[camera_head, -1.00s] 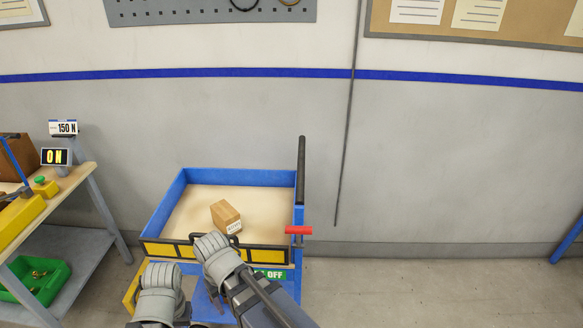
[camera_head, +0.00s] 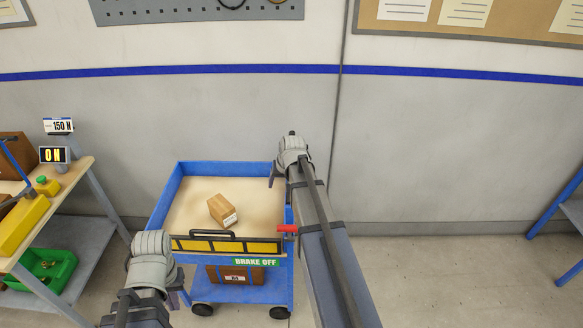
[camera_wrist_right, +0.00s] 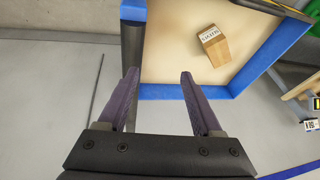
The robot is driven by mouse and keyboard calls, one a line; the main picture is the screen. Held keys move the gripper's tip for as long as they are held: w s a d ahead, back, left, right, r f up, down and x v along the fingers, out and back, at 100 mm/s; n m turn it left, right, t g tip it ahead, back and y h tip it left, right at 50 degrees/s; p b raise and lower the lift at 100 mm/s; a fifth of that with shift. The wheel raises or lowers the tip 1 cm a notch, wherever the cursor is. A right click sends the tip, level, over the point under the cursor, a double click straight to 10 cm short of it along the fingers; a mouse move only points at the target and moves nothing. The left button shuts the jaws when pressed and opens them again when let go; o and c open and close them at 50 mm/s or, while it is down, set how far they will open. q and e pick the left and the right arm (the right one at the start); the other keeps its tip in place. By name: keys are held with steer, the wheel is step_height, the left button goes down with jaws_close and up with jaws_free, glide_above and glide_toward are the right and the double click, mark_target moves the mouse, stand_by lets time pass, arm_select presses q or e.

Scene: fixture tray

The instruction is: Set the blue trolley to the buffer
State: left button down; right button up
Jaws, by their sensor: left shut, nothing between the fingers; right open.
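The blue trolley (camera_head: 186,180) stands by the wall with a shallow tray on top and a lower shelf. A green BRAKE OFF label (camera_head: 256,262) and a red lever (camera_head: 288,229) are on its front right. My right gripper (camera_head: 273,177) is by the trolley's right side, partly hiding the upright black handle. In the right wrist view its fingers (camera_wrist_right: 158,80) are open, with the black handle (camera_wrist_right: 133,40) beyond the left finger; I cannot tell if they touch. My left gripper (camera_head: 180,290) is shut and empty in front of the trolley's left front corner.
A cardboard box (camera_head: 222,210) lies in the tray, and a brown case (camera_head: 236,275) on the lower shelf. A bench (camera_head: 75,175) at left carries a yellow block (camera_head: 22,225) and a display (camera_head: 54,155) reading 0 N. A green bin (camera_head: 48,268) sits below.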

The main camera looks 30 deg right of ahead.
steer(key=w+d+r+m+p, duration=0.1)
steer(key=d+r, duration=0.2)
steer(key=d, duration=0.4)
steer(key=shift+t, duration=0.4)
steer(key=b+x, duration=0.3)
steer(key=x, duration=0.1)
steer(key=b+x, duration=0.4)
steer(key=shift+a+f, duration=0.15)
steer(key=shift+a, duration=0.05)
arm_select(q)
step_height(320, 180, down, 5)
steer(key=shift+r, duration=0.1)
arm_select(e)
steer(key=shift+s, duration=0.1)
steer(key=shift+c, duration=0.4)
jaws_close()
